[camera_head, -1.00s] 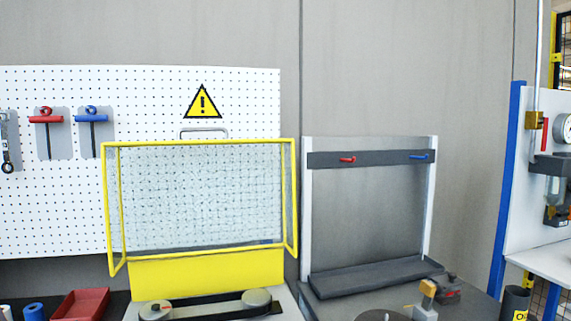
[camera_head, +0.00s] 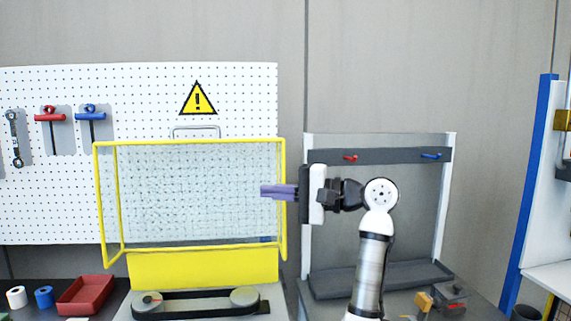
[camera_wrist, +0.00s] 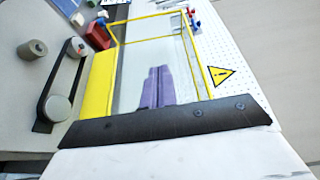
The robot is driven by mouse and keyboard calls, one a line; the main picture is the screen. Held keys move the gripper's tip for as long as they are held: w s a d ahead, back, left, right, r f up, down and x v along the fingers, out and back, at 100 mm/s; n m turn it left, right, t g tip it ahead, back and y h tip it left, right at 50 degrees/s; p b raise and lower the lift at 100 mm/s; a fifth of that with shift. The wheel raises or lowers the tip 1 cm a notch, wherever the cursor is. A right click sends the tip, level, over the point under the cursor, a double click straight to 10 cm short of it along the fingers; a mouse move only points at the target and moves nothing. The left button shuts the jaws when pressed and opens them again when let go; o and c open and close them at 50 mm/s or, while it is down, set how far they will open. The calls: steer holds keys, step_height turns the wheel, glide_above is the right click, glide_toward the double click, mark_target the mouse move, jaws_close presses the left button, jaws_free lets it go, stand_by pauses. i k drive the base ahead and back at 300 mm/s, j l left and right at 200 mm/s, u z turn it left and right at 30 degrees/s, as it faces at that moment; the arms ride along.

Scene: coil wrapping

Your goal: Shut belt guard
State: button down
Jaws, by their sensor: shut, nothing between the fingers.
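The belt guard (camera_head: 190,141) is a yellow frame with wire mesh. It stands raised and upright behind the belt drive, with a metal handle (camera_head: 196,128) at its top. The black belt with two grey pulleys (camera_head: 195,302) lies uncovered below it. My gripper (camera_head: 264,191) is shut and empty, pointing left, with its purple fingertips in front of the guard's right side in the head view. In the wrist view my gripper (camera_wrist: 157,84) shows against the mesh, inside the outline of the yellow frame (camera_wrist: 196,65). I cannot tell whether the fingers touch the mesh.
A pegboard (camera_head: 50,200) with red and blue T-handled tools stands behind. A red tray (camera_head: 86,294) and white and blue rolls sit at the lower left. A grey rack (camera_head: 445,200) stands right of the guard, behind my arm. A blue post (camera_head: 530,190) is farther right.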

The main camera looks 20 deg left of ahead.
mark_target(283, 249)
steer(key=i, duration=0.95)
